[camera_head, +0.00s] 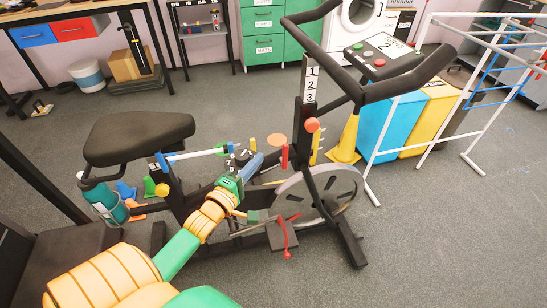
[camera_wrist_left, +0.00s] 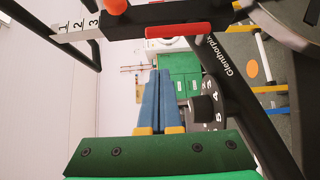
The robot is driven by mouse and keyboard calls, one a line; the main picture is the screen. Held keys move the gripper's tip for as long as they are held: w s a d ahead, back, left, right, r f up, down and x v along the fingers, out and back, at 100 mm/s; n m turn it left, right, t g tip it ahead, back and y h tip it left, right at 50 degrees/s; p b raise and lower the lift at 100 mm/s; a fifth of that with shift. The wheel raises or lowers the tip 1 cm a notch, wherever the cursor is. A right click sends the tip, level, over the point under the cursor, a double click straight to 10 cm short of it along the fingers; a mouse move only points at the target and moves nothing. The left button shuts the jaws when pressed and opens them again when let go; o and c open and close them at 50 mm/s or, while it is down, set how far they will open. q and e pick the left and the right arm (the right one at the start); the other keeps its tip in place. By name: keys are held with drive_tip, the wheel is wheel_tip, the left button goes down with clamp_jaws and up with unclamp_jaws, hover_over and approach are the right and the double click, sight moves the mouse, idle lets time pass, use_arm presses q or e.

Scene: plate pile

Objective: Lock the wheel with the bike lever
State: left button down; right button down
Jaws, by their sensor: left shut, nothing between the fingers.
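The exercise bike's grey flywheel (camera_head: 345,190) sits low at the front of the black frame, partly behind a frame tube. A short red lever (camera_head: 284,157) stands upright beside the frame below the orange knob (camera_head: 312,125). It also shows in the left wrist view as a red bar (camera_wrist_left: 190,30) beside the black tube. My left gripper (camera_head: 261,156) has its blue fingers together and empty, a little left of the red lever and apart from it. In the left wrist view the fingers (camera_wrist_left: 158,73) point up the picture, below the lever.
A black numbered dial (camera_wrist_left: 207,108) is close right of my fingers. The saddle (camera_head: 140,138), handlebar (camera_head: 405,88) and a red curved strip (camera_head: 286,238) by the pedal surround the arm. A yellow cone (camera_head: 348,138) and drying rack stand behind. Floor at front right is clear.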

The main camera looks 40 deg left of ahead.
sight(284, 154)
use_arm(q)
drive_tip(key=w+d, duration=0.1)
drive_tip(key=w, duration=0.2)
drive_tip(key=w+d, duration=0.1)
drive_tip(key=shift+w+d, duration=0.3)
drive_tip(key=w+d+m+g+p, duration=0.1)
drive_tip(key=g+p, duration=0.1)
drive_tip(key=p, duration=0.2)
drive_tip(key=w+d+m+g+y+p, duration=0.1)
drive_tip(key=w+d+m+g+p, duration=0.1)
drive_tip(key=p, duration=0.3)
drive_tip(key=w+d+m+g+p, duration=0.1)
drive_tip(key=w+m+g+p, duration=0.1)
drive_tip(key=p, duration=0.2)
drive_tip(key=shift+w+d+r, duration=0.15)
drive_tip(key=shift+d, duration=0.1)
idle(0.4)
